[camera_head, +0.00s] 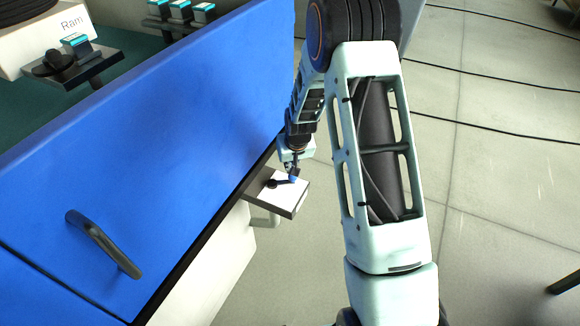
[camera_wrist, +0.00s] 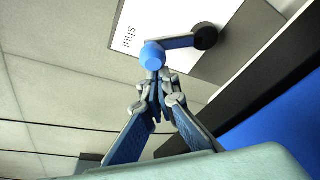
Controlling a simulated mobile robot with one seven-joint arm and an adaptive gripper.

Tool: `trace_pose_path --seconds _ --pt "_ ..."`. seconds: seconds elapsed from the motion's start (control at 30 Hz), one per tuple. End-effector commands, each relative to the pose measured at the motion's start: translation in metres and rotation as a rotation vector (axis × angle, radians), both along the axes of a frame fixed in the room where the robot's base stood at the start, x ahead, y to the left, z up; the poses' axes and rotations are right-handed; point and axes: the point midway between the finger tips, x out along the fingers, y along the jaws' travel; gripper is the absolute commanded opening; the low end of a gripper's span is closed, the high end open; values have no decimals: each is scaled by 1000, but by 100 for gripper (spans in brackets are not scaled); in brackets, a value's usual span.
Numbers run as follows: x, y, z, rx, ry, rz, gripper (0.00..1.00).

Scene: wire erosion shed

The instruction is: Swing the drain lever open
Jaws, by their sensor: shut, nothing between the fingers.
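The drain lever (camera_head: 281,183) is a short dark arm on a black round pivot, on top of a small white box (camera_head: 286,199) below the blue panel. In the wrist view the lever (camera_wrist: 180,43) runs from its black pivot (camera_wrist: 205,37) to a blue ball knob (camera_wrist: 152,56). The white plate (camera_wrist: 165,18) reads "shut" beside the knob end. My gripper (camera_head: 293,176) is shut and empty. In the wrist view my gripper's fingertips (camera_wrist: 158,75) are right at the blue knob; I cannot tell whether they touch it.
A blue panel (camera_head: 170,130) with a dark handle (camera_head: 103,243) stands just left of the lever box. A pale pipe (camera_head: 264,218) hangs under the box. Dark cables (camera_head: 490,131) lie on the pale tiled floor. Floor to the right is mostly clear.

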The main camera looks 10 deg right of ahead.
Motion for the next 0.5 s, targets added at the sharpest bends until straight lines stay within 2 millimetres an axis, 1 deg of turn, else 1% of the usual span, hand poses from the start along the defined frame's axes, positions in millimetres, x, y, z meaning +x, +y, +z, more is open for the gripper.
trace_pose_path --seconds 0.17,0.5 --pt "-11 0 -3 -3 7 -114 0" --pt "-32 1 0 -4 6 -435 0"
